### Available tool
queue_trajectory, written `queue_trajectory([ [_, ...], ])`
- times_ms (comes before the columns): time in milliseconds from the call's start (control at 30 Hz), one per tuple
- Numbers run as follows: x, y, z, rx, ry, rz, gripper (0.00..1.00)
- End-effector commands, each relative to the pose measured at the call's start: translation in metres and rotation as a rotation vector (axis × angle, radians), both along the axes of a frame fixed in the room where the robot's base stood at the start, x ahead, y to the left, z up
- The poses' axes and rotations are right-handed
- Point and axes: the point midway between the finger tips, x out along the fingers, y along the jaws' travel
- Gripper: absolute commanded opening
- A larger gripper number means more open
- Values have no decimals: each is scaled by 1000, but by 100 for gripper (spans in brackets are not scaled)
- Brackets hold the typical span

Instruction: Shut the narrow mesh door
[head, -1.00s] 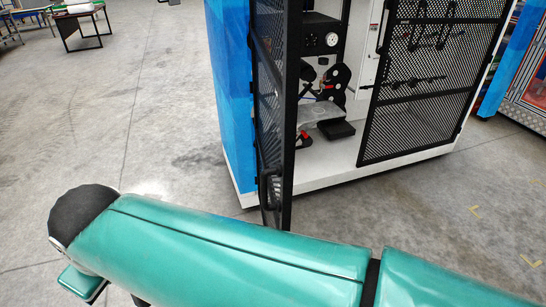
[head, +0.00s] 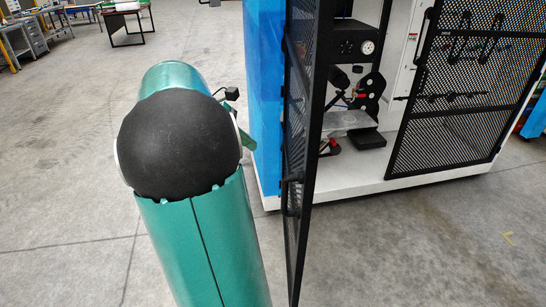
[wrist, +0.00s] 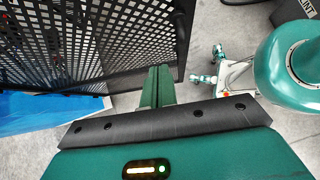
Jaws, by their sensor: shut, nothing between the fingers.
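The narrow mesh door (head: 298,150) stands open at the left of the cabinet, swung out toward me and seen nearly edge-on. A dark handle (head: 291,180) shows on it. In the wrist view, black mesh with a dark frame (wrist: 183,35) fills the upper left; I take it to be this door. My gripper (wrist: 157,75) is shut and empty, its green fingers close to the frame's edge; I cannot tell whether they touch.
The white and blue cabinet (head: 263,90) holds equipment behind the opening. A wider mesh door (head: 455,110) covers its right part. Workbenches (head: 25,38) and a table (head: 125,18) stand far back left. The concrete floor left of the cabinet is clear.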

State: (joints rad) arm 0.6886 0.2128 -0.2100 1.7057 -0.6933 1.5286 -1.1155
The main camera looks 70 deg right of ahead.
Motion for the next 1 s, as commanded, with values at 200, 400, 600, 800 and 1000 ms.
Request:
queue_trajectory([
  [200, -16, -7, -15, 5, 8, -4, 0],
  [400, -41, -16, -43, 6, 7, -2, 0],
  [600, -66, -25, -70, 5, 6, 1, 0],
  [800, -93, -35, -71, 3, 3, 1, 0],
  [1000, -102, -39, -71, 2, 4, 4, 0],
])
